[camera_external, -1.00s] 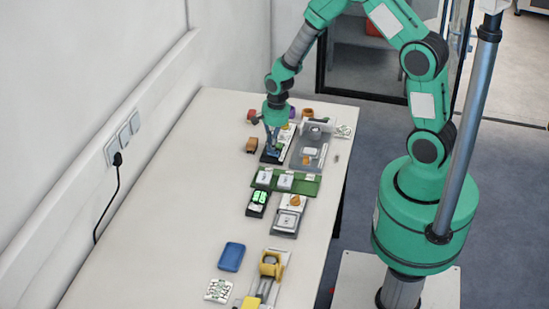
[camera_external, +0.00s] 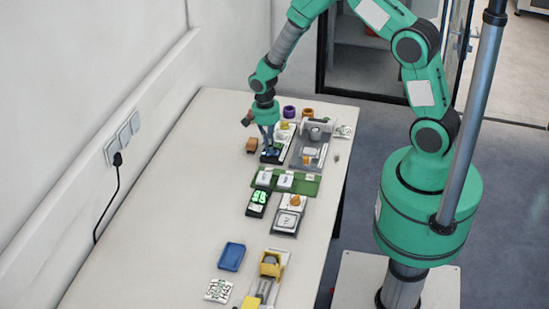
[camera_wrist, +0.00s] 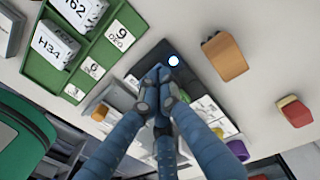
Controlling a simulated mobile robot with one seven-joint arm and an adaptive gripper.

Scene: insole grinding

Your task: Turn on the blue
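A dark panel (camera_wrist: 185,75) lies under my gripper in the wrist view. A small round white spot with a blue rim (camera_wrist: 174,61) shows near its edge. My gripper (camera_wrist: 159,76) has its blue-grey fingers drawn together over the panel, just beside the round spot. No object shows between the fingertips. Whether they touch the panel cannot be told. In the external view my gripper (camera_external: 269,147) points down at the same dark panel (camera_external: 272,157) at the far part of the table. The fingers hide part of the panel.
A green tray (camera_external: 311,187) with white boxes lies nearer the camera. An orange-brown block (camera_external: 251,145) stands left of the panel. A grey device (camera_external: 313,135) stands right of it. A red and tan block (camera_wrist: 295,112) lies apart. The table's left side is clear.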

